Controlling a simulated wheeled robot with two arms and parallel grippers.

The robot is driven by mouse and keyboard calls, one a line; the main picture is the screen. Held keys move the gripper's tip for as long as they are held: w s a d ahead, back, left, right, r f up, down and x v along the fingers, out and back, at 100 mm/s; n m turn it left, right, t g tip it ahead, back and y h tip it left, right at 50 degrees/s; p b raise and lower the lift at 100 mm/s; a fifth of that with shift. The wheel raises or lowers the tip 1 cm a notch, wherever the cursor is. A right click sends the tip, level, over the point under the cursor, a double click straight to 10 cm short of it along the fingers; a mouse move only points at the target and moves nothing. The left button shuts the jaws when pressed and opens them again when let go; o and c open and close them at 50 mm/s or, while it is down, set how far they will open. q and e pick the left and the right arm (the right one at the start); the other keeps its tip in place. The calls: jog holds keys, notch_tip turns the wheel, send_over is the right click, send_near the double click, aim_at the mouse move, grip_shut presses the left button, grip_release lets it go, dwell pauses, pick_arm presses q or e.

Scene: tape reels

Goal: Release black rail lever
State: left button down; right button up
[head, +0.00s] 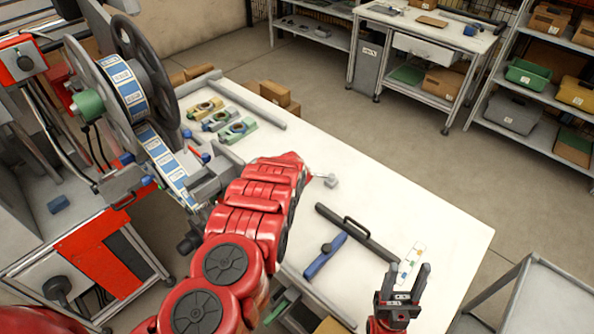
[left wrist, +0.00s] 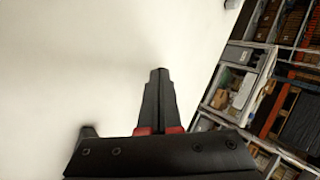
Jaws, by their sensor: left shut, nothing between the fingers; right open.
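A long black rail (head: 376,243) with a raised black loop handle (head: 356,227) lies on the white worktable (head: 420,215) in the head view. I cannot tell whether this handle is the task's lever. My right gripper (head: 408,274) is open and empty, fingers up, near the rail's lower right end and apart from it. My left gripper's shut, empty fingers (left wrist: 157,78) show in the left wrist view over a plain white surface.
A blue bar (head: 323,258) with a black knob lies beside the rail. A large reel of labelled tape (head: 122,88) stands on the machine at left. Coloured blocks (head: 238,130) lie at the table's far end. A small card (head: 411,262) lies near my right gripper. The table's right middle is clear.

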pick_arm(q)
jog(key=shift+s+d+r, duration=0.3)
jog(key=shift+s+r, duration=0.1)
jog(key=shift+s, duration=0.1)
jog(key=p+v, duration=1.4)
jog(key=p, duration=0.1)
jog(key=shift+a+p, duration=0.15)
jog(key=shift+p, duration=0.2)
jog(key=shift+s, duration=0.1)
